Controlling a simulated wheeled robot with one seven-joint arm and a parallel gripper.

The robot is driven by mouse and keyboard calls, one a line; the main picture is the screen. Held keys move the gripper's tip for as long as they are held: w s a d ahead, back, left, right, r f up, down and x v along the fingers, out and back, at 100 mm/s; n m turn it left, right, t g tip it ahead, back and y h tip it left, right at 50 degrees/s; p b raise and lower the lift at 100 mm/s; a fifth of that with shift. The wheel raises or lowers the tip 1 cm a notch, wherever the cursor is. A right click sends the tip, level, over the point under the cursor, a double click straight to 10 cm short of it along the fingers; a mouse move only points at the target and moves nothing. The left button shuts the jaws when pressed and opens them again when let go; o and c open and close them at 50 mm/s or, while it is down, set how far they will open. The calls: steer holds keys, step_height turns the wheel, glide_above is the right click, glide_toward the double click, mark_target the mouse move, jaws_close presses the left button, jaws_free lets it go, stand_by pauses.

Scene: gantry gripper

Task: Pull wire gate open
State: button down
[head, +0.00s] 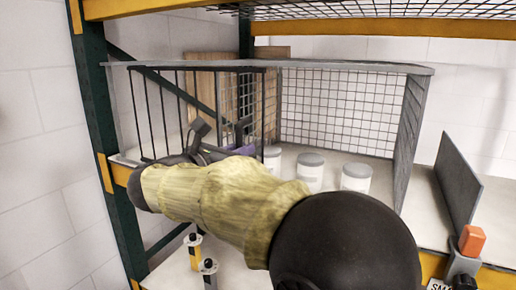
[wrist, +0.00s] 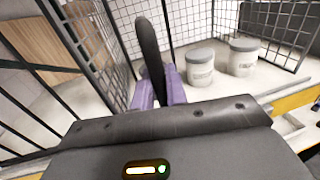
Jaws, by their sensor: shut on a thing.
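The wire gate (head: 174,108) is a panel of dark upright bars at the left front of a grey-framed wire cage (head: 405,120). To its right the cage front is open to view. In the wrist view the gate's bars and mesh (wrist: 108,45) stand along the left. My gripper (head: 238,150) is at the gate's lower right part, its purple fingers partly hidden by my arm. In the wrist view the purple fingers (wrist: 158,88) are shut around a dark upright bar (wrist: 150,45), which looks like the gate's handle. The exact contact is hidden.
White jars with grey lids stand inside the cage, one in the middle (head: 310,173) and one to the right (head: 356,179). A wooden board (head: 205,70) is behind. A grey divider (head: 458,180) and an orange block (head: 471,241) are at the right. A green rack post (head: 92,90) stands left.

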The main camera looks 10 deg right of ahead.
steer(key=shift+w+a, duration=0.7)
steer(key=shift+a, duration=0.1)
steer(key=c, duration=1.5)
jaws_free()
steer(key=shift+s, duration=0.1)
steer(key=b+v, duration=0.5)
steer(key=v, duration=1.2)
steer(key=shift+b, duration=0.4)
steer(key=shift+s+a+f, duration=0.1)
steer(key=shift+s, duration=0.05)
